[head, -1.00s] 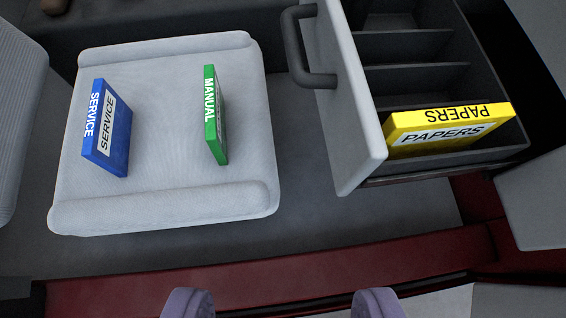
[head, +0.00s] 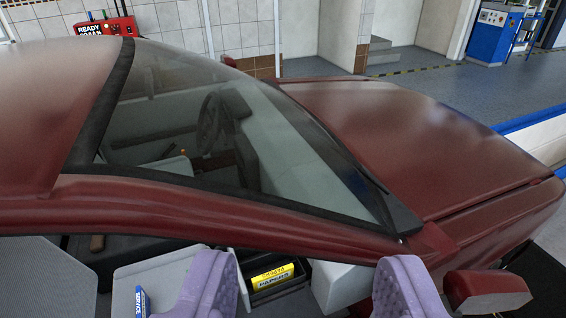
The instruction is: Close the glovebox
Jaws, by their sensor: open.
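The glovebox (head: 282,290) shows low in the picture, below the car's door frame, as an open drawer with dark inner walls. A yellow PAPERS booklet (head: 272,276) lies in it. Much of the drawer's pale front is hidden behind the left finger of my gripper (head: 305,262). Its handle does not show. My gripper has two purple fingers, wide apart with nothing between them in its grip. They overlap the lower edge of the picture, in front of the car's side. I cannot tell whether a finger touches anything.
The red car's roof edge and windscreen pillar (head: 230,212) cross above the opening. A side mirror (head: 487,290) stands at the lower right. A pale seat (head: 155,272) carries a blue SERVICE booklet (head: 141,302). The bonnet (head: 400,135) spreads to the right.

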